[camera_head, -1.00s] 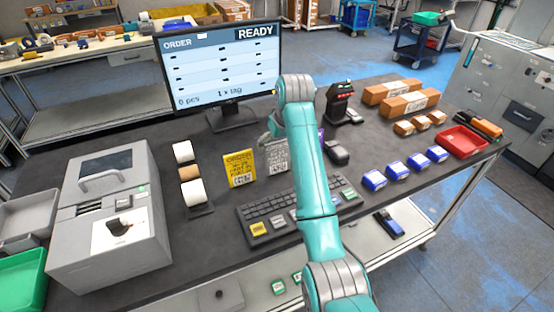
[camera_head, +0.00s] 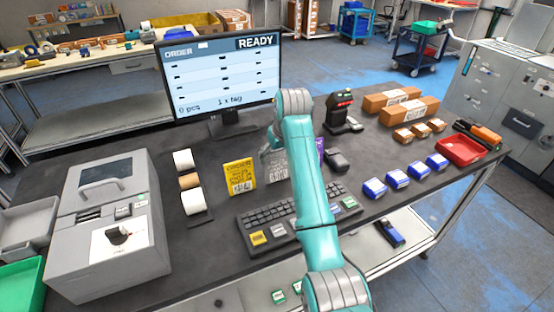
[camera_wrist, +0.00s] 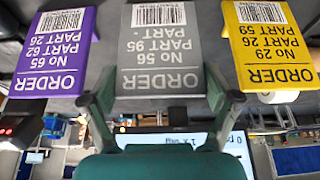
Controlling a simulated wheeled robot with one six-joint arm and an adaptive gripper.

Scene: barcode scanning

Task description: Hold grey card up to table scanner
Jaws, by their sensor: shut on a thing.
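The grey card (camera_head: 277,168) stands upright on the table between a yellow card (camera_head: 240,176) and a purple card (camera_head: 320,148). In the wrist view the grey card (camera_wrist: 160,50) is centred, with its barcode and order text showing upside down. My gripper (camera_wrist: 160,97) has a finger at each side edge of it and is shut on it. In the head view my gripper (camera_head: 266,148) is at its top, partly hidden by my arm. The black table scanner (camera_head: 342,110), with red lights, stands behind and right of the cards. It also shows at the left of the wrist view (camera_wrist: 18,130).
A monitor (camera_head: 222,75) reading READY stands behind the cards. A keyboard (camera_head: 290,222) lies in front of them. Label rolls (camera_head: 190,182) are at left. A black device (camera_head: 337,160), blue boxes (camera_head: 398,178) and brown cartons (camera_head: 400,100) are at right.

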